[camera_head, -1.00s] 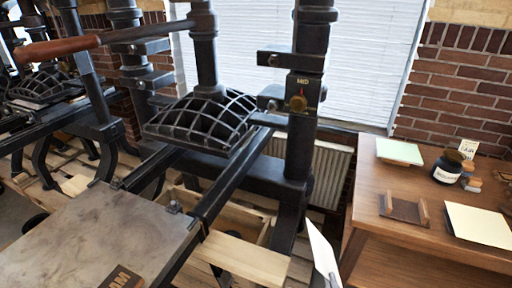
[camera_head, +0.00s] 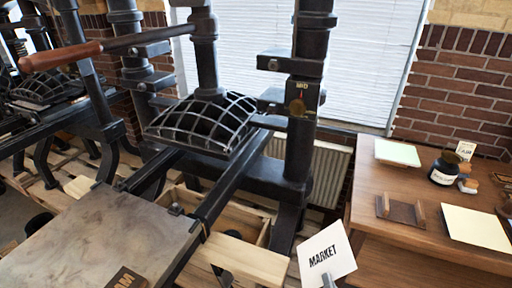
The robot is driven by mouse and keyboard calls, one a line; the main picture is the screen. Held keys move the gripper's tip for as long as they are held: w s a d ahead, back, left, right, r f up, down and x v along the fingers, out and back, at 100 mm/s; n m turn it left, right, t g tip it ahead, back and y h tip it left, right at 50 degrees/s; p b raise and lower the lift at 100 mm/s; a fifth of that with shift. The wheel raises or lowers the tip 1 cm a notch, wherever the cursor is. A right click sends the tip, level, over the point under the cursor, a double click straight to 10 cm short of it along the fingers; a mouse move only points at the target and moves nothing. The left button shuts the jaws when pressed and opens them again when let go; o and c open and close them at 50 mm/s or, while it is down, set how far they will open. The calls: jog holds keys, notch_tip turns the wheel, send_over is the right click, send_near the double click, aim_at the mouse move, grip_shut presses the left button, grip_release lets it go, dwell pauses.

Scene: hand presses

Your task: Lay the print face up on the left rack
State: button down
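The print (camera_head: 327,252) is a white sheet at the bottom of the view, right of the press bed. Its face with the black word MARKET is turned toward the camera, and the sheet is tilted. The tip of my gripper (camera_head: 328,281) shows at the sheet's lower edge and is shut on it. The rest of my gripper is out of frame. I cannot pick out the left rack for certain; a small wooden holder (camera_head: 401,212) with two upright ends stands on the side table.
The hand press (camera_head: 205,122) and its flat bed (camera_head: 90,240) fill the left and middle. A dark block (camera_head: 127,279) lies on the bed. The wooden table (camera_head: 375,237) at right carries pale sheets (camera_head: 476,227), a jar (camera_head: 445,168) and a small card (camera_head: 465,150).

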jog(key=m+p, duration=0.2)
jog(key=m, duration=0.8)
dwell(0.3)
